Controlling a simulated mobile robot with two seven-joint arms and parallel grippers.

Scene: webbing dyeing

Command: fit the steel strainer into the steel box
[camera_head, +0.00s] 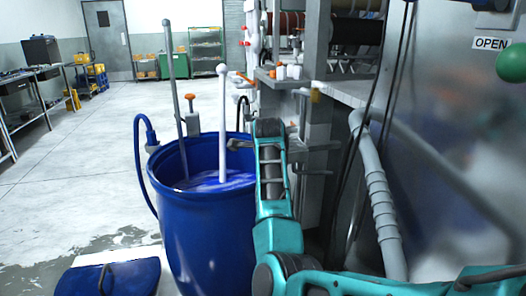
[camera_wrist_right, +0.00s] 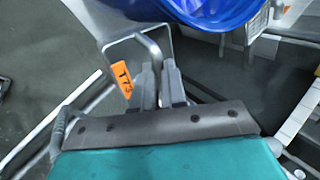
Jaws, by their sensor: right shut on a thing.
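In the right wrist view my right gripper (camera_wrist_right: 158,70) is shut on a bent steel rod handle (camera_wrist_right: 152,45). An orange tag (camera_wrist_right: 122,78) with black marking, apparently T73, hangs beside the fingers. The handle may belong to the steel strainer; the strainer's body cannot be made out. In the head view my right arm reaches up from the lower right, with its wrist beside the drum's right rim; the fingers are hidden there. I cannot pick out the steel box in either view. My left gripper is not in view.
A blue drum (camera_head: 215,235) with blue liquid (camera_head: 235,180) stands left of my right arm. A white rod (camera_head: 223,120) and a grey pole stand up from it. A blue lid (camera_head: 75,281) lies on the floor. Machine frame and pipes crowd the right; open floor (camera_head: 90,170) lies left.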

